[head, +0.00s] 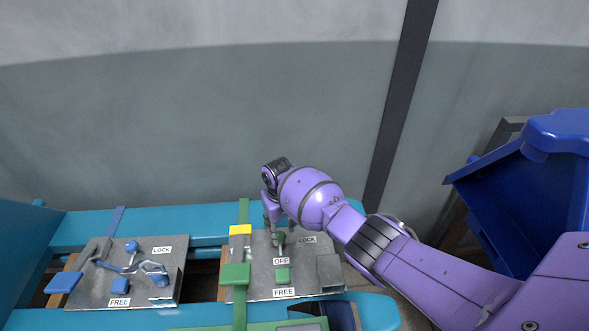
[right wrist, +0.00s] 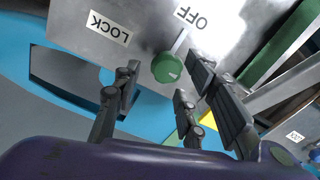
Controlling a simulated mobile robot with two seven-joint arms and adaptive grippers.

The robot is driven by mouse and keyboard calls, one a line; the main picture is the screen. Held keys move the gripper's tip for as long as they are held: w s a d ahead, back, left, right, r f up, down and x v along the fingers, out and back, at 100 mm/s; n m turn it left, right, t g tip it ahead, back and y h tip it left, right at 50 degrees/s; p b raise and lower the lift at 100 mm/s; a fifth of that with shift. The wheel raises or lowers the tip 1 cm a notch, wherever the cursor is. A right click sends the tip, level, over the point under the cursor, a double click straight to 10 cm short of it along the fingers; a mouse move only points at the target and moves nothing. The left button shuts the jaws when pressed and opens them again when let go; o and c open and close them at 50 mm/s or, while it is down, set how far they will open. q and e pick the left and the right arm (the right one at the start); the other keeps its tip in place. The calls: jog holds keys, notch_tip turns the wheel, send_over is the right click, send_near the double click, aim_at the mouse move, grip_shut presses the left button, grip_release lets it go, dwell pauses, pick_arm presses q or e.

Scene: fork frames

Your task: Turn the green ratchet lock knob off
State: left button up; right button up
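The green ratchet lock knob (head: 281,238) stands on the right-hand metal panel (head: 262,289), near the OFF label (head: 281,261) and the LOCK label (head: 307,240). In the right wrist view the green knob (right wrist: 167,67) sits between the spread fingers of my right gripper (right wrist: 162,82). A thin grey stem runs from the knob toward OFF. In the head view my right gripper (head: 278,224) points down over the knob, partly hiding it. The fingers are apart, with gaps to the knob; no contact is clear. My left gripper does not show.
A green block (head: 283,275) sits above the FREE label. A green strap with a block (head: 235,274) and a yellow block (head: 240,230) are on the panel's left. A second panel (head: 95,297) with blue parts lies further left. A blue bin (head: 500,190) stands at right.

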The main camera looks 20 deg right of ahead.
aim_at(282, 234)
notch_tip(282, 234, up, 10)
dwell(0.3)
jog(key=shift+f, duration=0.2)
